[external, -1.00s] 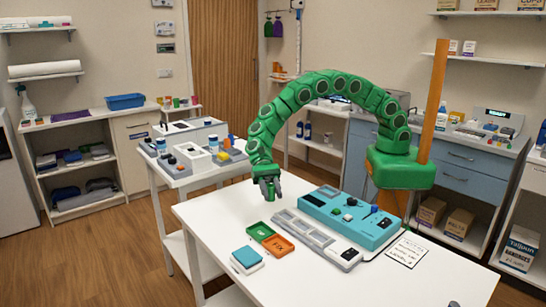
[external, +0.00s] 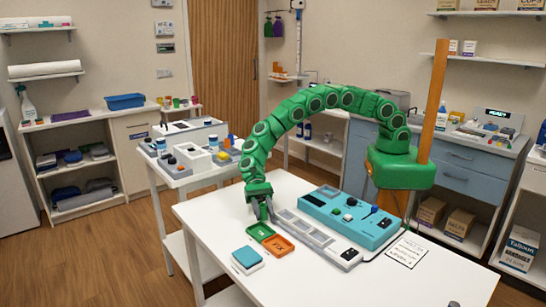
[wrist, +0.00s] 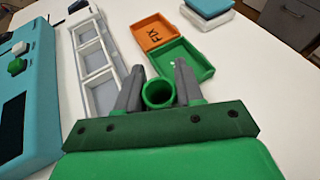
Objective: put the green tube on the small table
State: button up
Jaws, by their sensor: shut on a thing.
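The green tube (wrist: 158,94) stands between the two grey fingers of my gripper (wrist: 161,88) in the wrist view, its open round end facing the camera. My gripper is shut on it. In the external view my gripper (external: 262,213) is low over the white work table (external: 215,222), just behind the green tray (external: 260,231). A smaller white table (external: 178,181) stands behind the work table at the left, with several items on top.
An orange tray marked FIX (external: 282,246) adjoins the green tray. A grey compartment rack (external: 312,236) and a teal device (external: 345,213) lie to the right. A teal-topped box (external: 247,258) is at the front. The work table's left corner is clear.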

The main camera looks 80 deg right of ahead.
jog(key=shift+f, duration=0.4)
jog(key=o, duration=0.7)
jog(key=shift+f, duration=0.15)
jog(key=shift+w+d+r, duration=0.15)
jog(key=shift+d+r, duration=0.1)
jog(key=shift+r, duration=0.05)
jog(key=v, duration=1.1)
jog(key=shift+d, duration=0.2)
jog(key=shift+d+r, duration=0.1)
jog(key=shift+r, duration=0.05)
